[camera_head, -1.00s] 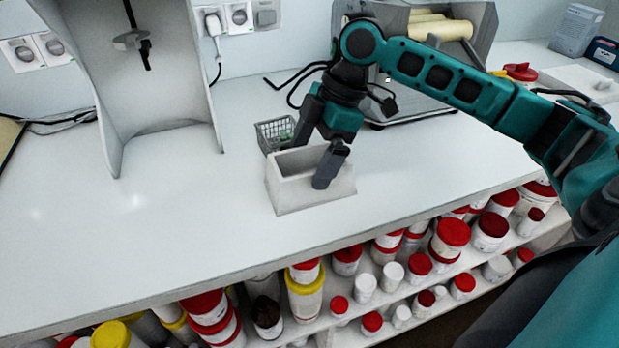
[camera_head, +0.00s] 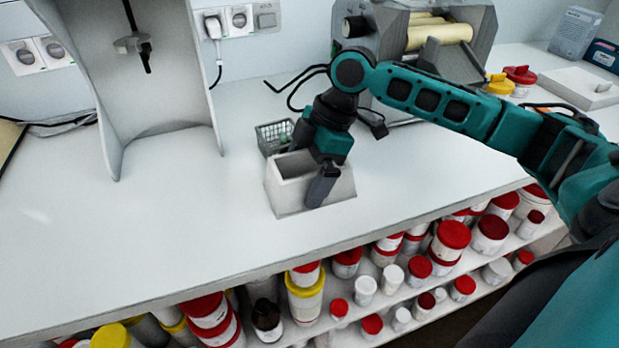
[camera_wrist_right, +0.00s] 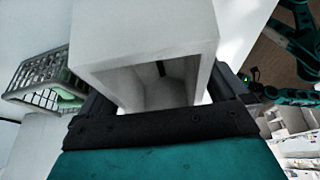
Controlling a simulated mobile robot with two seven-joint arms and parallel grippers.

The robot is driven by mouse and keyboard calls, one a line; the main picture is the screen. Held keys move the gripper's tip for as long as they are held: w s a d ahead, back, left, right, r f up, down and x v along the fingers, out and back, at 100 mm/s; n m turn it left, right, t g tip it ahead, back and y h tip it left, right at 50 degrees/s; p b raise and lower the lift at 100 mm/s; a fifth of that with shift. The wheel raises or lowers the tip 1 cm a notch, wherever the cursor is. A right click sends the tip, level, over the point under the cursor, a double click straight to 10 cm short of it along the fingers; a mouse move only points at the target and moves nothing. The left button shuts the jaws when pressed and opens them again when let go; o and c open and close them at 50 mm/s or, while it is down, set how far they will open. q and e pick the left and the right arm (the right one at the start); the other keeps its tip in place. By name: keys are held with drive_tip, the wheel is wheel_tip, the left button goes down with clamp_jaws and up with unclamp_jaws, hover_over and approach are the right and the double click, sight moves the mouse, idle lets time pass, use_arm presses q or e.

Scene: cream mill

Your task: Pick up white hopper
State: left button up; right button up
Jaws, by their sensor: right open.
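The white hopper (camera_head: 318,197), a pale box with an open top, stands on the white worktop near the front edge. It fills the middle of the right wrist view (camera_wrist_right: 145,45). My right gripper (camera_head: 312,163) is open and reaches down over the hopper from behind. One dark finger is in front of the near wall. The other is towards the back left, partly hidden by the wrist. In the wrist view the fingers lie on either side of the hopper; I cannot tell whether they touch it. My left gripper is not in view.
A grey wire basket (camera_head: 273,137) with something green stands just behind the hopper. A roller mill (camera_head: 430,45) is at the back right. A tall white stand (camera_head: 155,90) is at the left. Several lidded jars (camera_head: 305,292) fill the shelf below. The worktop front left is clear.

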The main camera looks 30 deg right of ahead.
drive_tip(key=shift+f, duration=0.1)
idle(0.3)
drive_tip(key=c, duration=0.8)
